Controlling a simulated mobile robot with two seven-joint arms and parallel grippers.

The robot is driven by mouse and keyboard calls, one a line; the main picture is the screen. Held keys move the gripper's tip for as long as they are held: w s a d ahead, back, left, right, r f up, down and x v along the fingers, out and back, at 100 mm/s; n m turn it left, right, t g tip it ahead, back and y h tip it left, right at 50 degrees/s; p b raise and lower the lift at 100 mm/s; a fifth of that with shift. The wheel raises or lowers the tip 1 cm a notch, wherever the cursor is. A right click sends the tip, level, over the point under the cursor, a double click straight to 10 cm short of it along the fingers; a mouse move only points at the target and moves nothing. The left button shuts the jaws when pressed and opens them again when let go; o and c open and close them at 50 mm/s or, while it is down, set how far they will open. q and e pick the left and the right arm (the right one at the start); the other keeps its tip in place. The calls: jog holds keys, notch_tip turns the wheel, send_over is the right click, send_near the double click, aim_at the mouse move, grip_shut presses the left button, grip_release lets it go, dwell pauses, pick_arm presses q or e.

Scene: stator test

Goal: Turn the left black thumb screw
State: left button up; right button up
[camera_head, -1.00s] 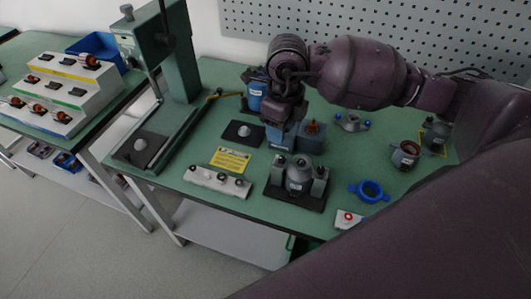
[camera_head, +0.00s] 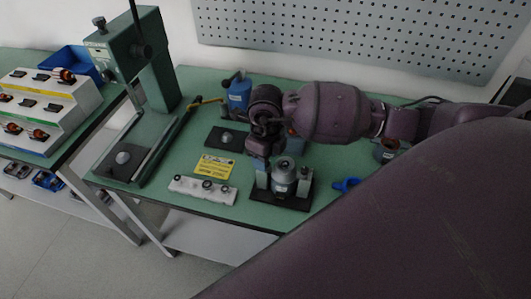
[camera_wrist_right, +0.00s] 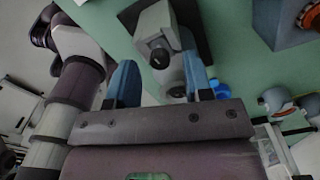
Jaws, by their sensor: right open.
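The test fixture has a dark base plate (camera_head: 279,200) with a grey round housing (camera_head: 284,176) between two upright posts. My right gripper (camera_head: 262,160) is over the left post and hides its top, so the left thumb screw cannot be made out in the head view. In the right wrist view, my right gripper (camera_wrist_right: 160,82) is open, with its two blue fingers apart. A small black knob (camera_wrist_right: 160,57), seemingly a thumb screw, lies beyond the fingertips, roughly between them and apart from them. My left gripper is not in view.
A white strip with several knobs (camera_head: 203,190) and a yellow label (camera_head: 214,167) lie left of the fixture. A blue ring part (camera_head: 346,184) lies to its right. A green press (camera_head: 152,70) stands at the left. My arm covers the lower right.

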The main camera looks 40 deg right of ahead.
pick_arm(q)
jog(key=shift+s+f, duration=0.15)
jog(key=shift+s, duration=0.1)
pick_arm(e)
jog(key=shift+f, duration=0.7)
jog(key=shift+c, duration=0.3)
grip_shut()
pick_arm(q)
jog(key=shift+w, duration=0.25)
